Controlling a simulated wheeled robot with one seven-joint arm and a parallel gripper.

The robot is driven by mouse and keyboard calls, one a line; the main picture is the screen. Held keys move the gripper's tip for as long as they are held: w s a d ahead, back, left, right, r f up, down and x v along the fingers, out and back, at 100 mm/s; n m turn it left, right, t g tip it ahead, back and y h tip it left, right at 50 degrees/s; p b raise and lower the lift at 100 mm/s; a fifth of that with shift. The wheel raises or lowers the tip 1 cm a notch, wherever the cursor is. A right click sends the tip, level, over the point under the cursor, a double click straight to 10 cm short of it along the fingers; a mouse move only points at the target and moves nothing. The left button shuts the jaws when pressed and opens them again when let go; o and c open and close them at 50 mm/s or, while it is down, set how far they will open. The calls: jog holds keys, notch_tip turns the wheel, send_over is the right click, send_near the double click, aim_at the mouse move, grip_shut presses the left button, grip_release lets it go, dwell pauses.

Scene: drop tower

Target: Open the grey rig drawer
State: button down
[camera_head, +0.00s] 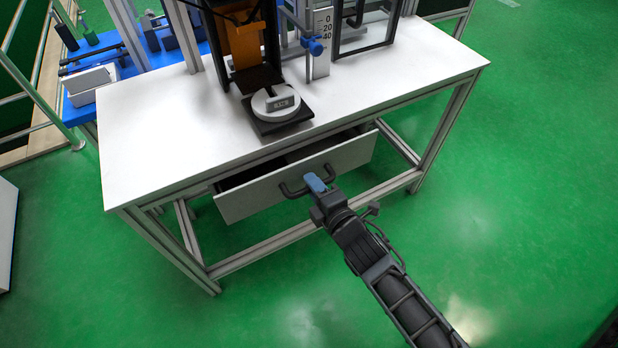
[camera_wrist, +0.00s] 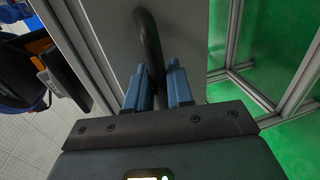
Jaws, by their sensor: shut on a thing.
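The grey rig drawer (camera_head: 254,197) sits under the white-topped rig table and stands partly pulled out, with a dark gap showing behind its front panel. Its dark curved handle (camera_head: 291,191) is on the middle of the front. My gripper (camera_head: 315,183) is at the right part of the handle, with its blue fingers shut on it. In the wrist view the two blue fingers of my gripper (camera_wrist: 159,85) close around the dark handle bar (camera_wrist: 149,40), in front of the pale drawer panel (camera_wrist: 182,30). The inside of the drawer is mostly hidden by the tabletop.
The white tabletop (camera_head: 160,125) carries the drop tower (camera_head: 243,45), with a round grey piece (camera_head: 275,101) on its dark base. A blue table (camera_head: 78,112) with a white box stands at the back left. The green floor is clear in front and to the right.

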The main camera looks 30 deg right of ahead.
jog(key=f+v, duration=0.2)
jog(key=v, duration=0.7)
jog(key=f+v, duration=0.1)
jog(key=v, duration=0.8)
jog(key=shift+s+f, duration=0.4)
jog(key=shift+s, duration=0.25)
jog(key=c, duration=1.2)
grip_release()
jog(key=v, duration=0.7)
jog(key=shift+s, duration=0.35)
